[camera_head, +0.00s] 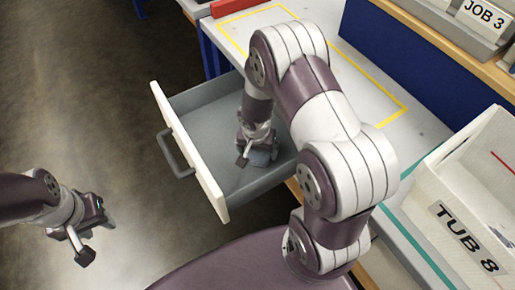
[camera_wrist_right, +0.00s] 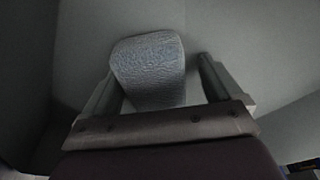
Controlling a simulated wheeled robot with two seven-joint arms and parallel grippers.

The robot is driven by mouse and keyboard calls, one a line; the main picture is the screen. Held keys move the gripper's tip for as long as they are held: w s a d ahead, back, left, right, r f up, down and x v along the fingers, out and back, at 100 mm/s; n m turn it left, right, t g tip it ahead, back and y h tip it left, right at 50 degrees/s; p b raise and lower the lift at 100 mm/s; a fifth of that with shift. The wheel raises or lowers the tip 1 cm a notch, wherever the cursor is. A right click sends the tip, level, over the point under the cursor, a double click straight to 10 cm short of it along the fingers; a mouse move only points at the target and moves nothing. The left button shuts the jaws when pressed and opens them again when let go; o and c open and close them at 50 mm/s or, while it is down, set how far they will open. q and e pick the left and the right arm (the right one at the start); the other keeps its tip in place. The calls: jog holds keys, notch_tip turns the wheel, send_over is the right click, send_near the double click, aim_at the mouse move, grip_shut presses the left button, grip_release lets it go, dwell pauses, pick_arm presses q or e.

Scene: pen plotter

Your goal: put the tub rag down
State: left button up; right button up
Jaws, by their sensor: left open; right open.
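The tub rag (camera_wrist_right: 150,62), a blue-grey textured cloth, lies in the open drawer (camera_head: 207,100). A small part of the rag (camera_head: 262,158) shows beneath my right gripper (camera_head: 256,153) in the head view. My right gripper (camera_wrist_right: 160,92) is open, low inside the drawer; in the right wrist view the rag shows between its fingers, closer to the left finger. I cannot tell whether that finger touches it. My left gripper (camera_head: 97,236) is open and empty over the floor, left of the drawer.
The drawer's white front with a grey handle (camera_head: 175,153) juts out over the floor. A white bin labelled TUB 8 (camera_head: 466,237) stands at the right. A yellow-outlined worktop (camera_head: 365,75) and a JOB 3 tray (camera_head: 480,18) lie behind my right arm.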

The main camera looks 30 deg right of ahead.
jog(key=shift+s+f, duration=0.35)
jog(key=shift+s, duration=0.15)
notch_tip(320, 180, up, 12)
jog(key=a+p, duration=0.1)
jog(key=p, duration=0.4)
notch_tip(320, 180, up, 5)
jog(key=n, duration=0.3)
send_over(257, 154)
jog(key=s+a, duration=0.2)
jog(key=s+a+r+n+y, duration=0.1)
jog(key=s+a+r+n, duration=0.1)
jog(key=s+n, duration=0.3)
jog(key=shift+s+r, duration=0.25)
jog(key=shift+r, duration=0.55)
notch_tip(257, 154, up, 19)
jog(key=p, duration=1.8)
jog(key=shift+f+p, duration=0.2)
jog(key=shift+p, duration=0.1)
jog(key=shift+a, duration=0.1)
